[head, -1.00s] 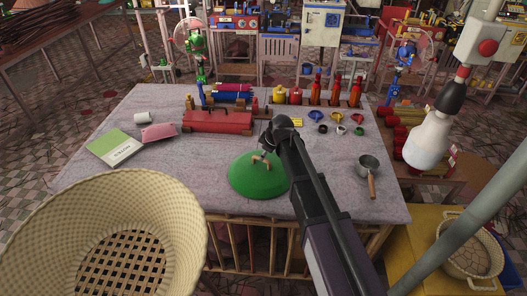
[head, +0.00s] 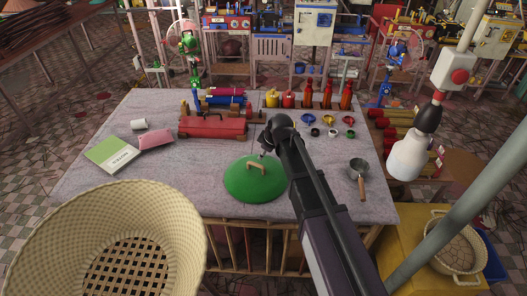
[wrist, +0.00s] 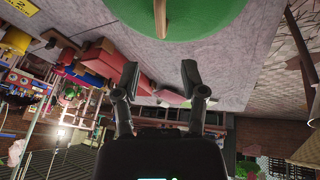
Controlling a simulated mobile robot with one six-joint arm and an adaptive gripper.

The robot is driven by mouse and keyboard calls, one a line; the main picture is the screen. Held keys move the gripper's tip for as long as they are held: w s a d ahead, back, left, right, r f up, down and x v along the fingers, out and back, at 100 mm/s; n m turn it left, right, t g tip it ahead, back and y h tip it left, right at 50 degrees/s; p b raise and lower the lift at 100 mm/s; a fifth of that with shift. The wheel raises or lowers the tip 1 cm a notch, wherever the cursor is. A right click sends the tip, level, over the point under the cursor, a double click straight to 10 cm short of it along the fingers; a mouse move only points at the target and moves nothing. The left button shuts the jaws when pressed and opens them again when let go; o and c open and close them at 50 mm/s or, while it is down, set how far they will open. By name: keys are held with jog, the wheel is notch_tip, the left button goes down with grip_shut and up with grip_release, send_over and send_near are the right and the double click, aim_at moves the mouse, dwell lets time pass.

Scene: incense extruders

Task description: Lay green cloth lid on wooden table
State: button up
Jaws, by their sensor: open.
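The green cloth lid (head: 252,186), a round shallow dome with a tan wooden handle (head: 257,167), lies on the wooden table (head: 215,162) near its front edge, on the grey top. My gripper (head: 264,148) is just behind and above the lid, apart from its handle. In the wrist view the two fingers of my gripper (wrist: 161,78) are spread with nothing between them. The green lid (wrist: 205,15) and its handle (wrist: 161,18) show at the top of that view, beyond the fingertips.
A large woven basket (head: 40,225) stands at the front left. A red toolbox-like box (head: 213,125), a green notebook (head: 112,153), a pink block (head: 155,140), several bottles (head: 327,95) and a small pan (head: 358,167) sit on the table. The tabletop left of the lid is clear.

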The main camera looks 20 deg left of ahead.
dwell(0.8)
jog(key=s+d+m+g+h, duration=0.1)
jog(key=s+d+m, duration=0.3)
jog(key=d, duration=0.9)
jog(key=s+d+f+m+g+h, duration=0.1)
jog(key=s+d+m, duration=0.4)
jog(key=d, duration=0.8)
jog(key=s+d+m+h, duration=0.2)
jog(key=s+d+m, duration=0.3)
jog(key=d, duration=0.8)
jog(key=m, duration=0.2)
jog(key=shift+d+f+m+g, duration=0.15)
jog(key=shift+f+m+g, duration=0.15)
jog(key=shift+f+g, duration=0.1)
jog(key=shift+f, duration=0.1)
